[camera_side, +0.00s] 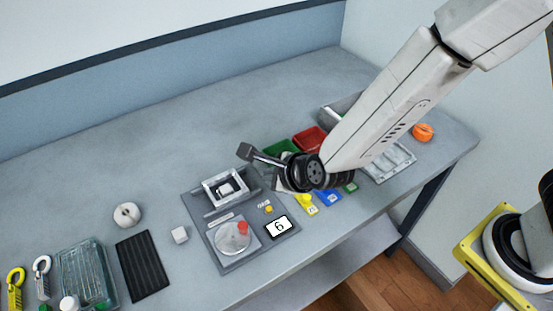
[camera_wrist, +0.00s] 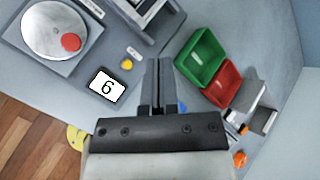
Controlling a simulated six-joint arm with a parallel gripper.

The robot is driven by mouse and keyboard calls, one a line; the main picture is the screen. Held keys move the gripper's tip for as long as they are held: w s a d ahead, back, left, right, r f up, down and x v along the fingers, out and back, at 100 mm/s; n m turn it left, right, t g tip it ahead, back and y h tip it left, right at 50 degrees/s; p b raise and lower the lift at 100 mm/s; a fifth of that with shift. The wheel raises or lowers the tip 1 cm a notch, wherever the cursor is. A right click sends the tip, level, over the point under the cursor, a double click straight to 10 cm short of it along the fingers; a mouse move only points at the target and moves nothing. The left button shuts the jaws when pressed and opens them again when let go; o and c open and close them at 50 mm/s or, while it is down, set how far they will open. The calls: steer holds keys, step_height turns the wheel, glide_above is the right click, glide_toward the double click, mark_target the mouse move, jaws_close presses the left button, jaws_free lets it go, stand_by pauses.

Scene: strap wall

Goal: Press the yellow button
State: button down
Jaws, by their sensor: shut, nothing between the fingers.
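The yellow button (camera_side: 268,209) is a small yellow knob on the grey panel, beside a small white label and just above a display reading 6 (camera_side: 282,227). In the wrist view the yellow button (camera_wrist: 127,65) is in plain sight, left of my fingers, with the display (camera_wrist: 106,87) below it. My gripper (camera_wrist: 158,66) is shut and empty, its fingers together. The fingertips are to the right of the button and apart from it in the picture; their height above the panel is hard to tell.
A silver disc with a red knob (camera_side: 242,228) and a raised square frame (camera_side: 225,188) share the panel. Green (camera_wrist: 201,58) and red (camera_wrist: 222,86) bins stand close right of my fingers. Yellow (camera_side: 306,204) and blue (camera_side: 328,197) items are near the table's front edge.

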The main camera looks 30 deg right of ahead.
steer(key=shift+f, duration=0.15)
steer(key=shift+f, duration=4.25)
steer(key=shift+f, duration=0.1)
steer(key=shift+f, duration=0.3)
steer(key=shift+f, duration=0.4)
steer(key=shift+r, duration=0.1)
stand_by(0.5)
steer(key=shift+r, duration=0.75)
steer(key=shift+r, duration=0.15)
steer(key=shift+r, duration=2.35)
